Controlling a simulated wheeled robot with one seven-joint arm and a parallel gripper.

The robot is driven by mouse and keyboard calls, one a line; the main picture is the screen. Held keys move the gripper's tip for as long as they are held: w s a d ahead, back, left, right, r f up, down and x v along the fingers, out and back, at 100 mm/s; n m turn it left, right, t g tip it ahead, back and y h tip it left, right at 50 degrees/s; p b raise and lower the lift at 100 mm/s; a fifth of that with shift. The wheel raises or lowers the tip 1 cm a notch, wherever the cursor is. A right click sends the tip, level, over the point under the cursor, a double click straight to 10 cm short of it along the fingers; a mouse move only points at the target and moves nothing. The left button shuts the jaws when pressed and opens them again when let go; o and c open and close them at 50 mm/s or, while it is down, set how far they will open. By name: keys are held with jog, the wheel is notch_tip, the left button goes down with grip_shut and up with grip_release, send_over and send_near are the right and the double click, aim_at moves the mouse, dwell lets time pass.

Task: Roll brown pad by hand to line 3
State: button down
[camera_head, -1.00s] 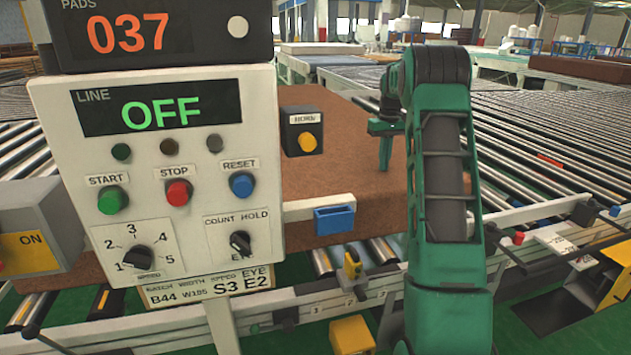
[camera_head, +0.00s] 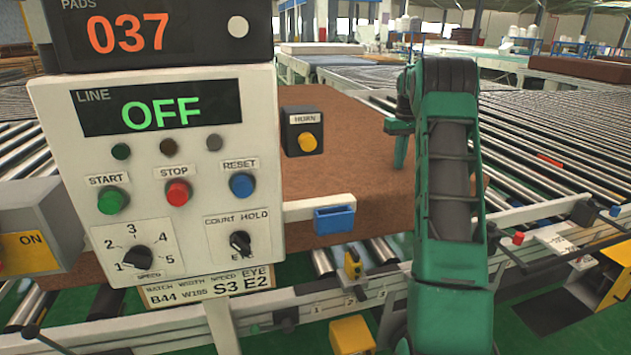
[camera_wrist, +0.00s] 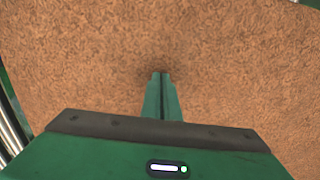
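The brown pad (camera_head: 350,170) lies flat on the rollers behind the control panel. The panel hides its left part and my arm covers its front right corner. My gripper (camera_head: 399,163) points down at the pad's top, near its right side. In the wrist view, my gripper (camera_wrist: 162,75) has its two green fingers together with nothing between them. A dark shadow lies at the tips, which are at or very near the pad (camera_wrist: 230,60). The front rail (camera_head: 350,307) carries small marks 1, 2 and 3, with mark 3 (camera_head: 381,295) just left of my arm.
The control panel (camera_head: 180,240) reads LINE OFF, and the counter (camera_head: 128,32) above it reads 037. A horn box (camera_head: 302,131) and a blue holder (camera_head: 334,219) stick out from its right side. Bare rollers (camera_head: 550,150) stretch to the right.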

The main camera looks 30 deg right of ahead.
aim_at(410, 167)
jog(key=shift+s+d+f, duration=0.3)
jog(key=shift+d+f, duration=0.05)
jog(key=shift+d, duration=0.3)
jog(key=shift+s+d+r, duration=0.1)
jog(key=shift+s+d, duration=0.1)
jog(key=shift+d, duration=0.6)
jog(key=shift+s+d, duration=0.2)
jog(key=shift+d, duration=0.55)
jog(key=shift+s+d+r, duration=0.2)
jog(key=shift+d, duration=0.65)
jog(key=shift+s+d+r, duration=0.15)
jog(key=shift+s+d, duration=0.05)
jog(key=shift+d, duration=0.6)
jog(key=shift+s+d+f, duration=0.1)
jog(key=shift+s+d, duration=0.15)
jog(key=shift+d, duration=0.75)
jog(key=shift+s+d, duration=0.3)
jog(key=shift+d, duration=0.7)
jog(key=shift+s+d+f, duration=0.1)
jog(key=shift+s+d, duration=0.15)
jog(key=shift+d, duration=0.75)
